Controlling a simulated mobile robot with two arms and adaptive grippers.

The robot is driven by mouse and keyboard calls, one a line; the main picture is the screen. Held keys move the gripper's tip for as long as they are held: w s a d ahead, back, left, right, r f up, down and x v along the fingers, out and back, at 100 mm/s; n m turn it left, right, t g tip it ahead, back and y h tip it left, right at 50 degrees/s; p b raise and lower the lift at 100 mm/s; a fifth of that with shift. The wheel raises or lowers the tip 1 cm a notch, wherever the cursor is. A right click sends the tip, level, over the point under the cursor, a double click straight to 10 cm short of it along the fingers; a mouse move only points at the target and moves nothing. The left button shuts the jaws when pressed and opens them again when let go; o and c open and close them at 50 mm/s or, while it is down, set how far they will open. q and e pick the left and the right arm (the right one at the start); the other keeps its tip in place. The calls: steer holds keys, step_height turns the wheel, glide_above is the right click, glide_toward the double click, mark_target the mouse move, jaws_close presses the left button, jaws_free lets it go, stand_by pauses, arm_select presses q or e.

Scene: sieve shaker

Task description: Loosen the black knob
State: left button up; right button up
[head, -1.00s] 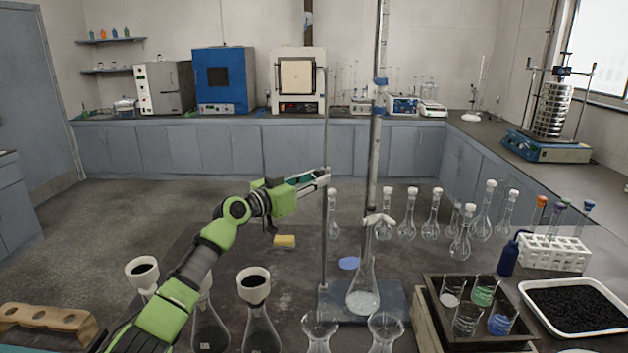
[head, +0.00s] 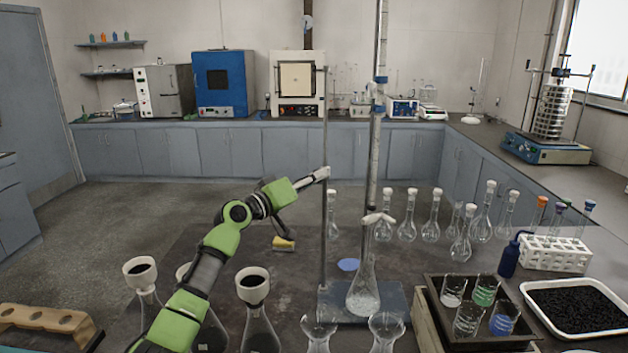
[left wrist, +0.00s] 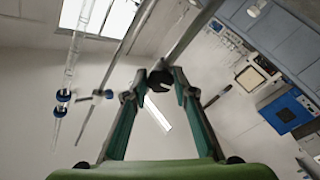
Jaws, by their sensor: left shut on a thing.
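My left gripper (head: 321,174) reaches in from the left to the thin upright rod (head: 325,120) of the stand. In the left wrist view its fingertips (left wrist: 158,80) close on a small black knob (left wrist: 160,78). The knob is hidden behind the fingers in the head view. The stand's base (head: 390,300) sits on the dark bench, with a flask (head: 363,290) standing on it. My right gripper is not in view.
A glass tube (head: 378,60) with a blue fitting rises just right of the rod. Several stoppered flasks (head: 432,222) stand behind. Funnel-topped flasks (head: 256,315) stand near my arm. A sponge (head: 283,244) lies below it. A sieve shaker (head: 552,115) stands on the right counter.

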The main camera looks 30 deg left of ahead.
arm_select(q)
steer(key=shift+n+y+p, duration=0.3)
steer(key=shift+n+p, duration=0.35)
steer(key=shift+n, duration=1.75)
steer(key=o, duration=1.1)
steer(key=v, duration=1.2)
steer(key=shift+f, duration=0.2)
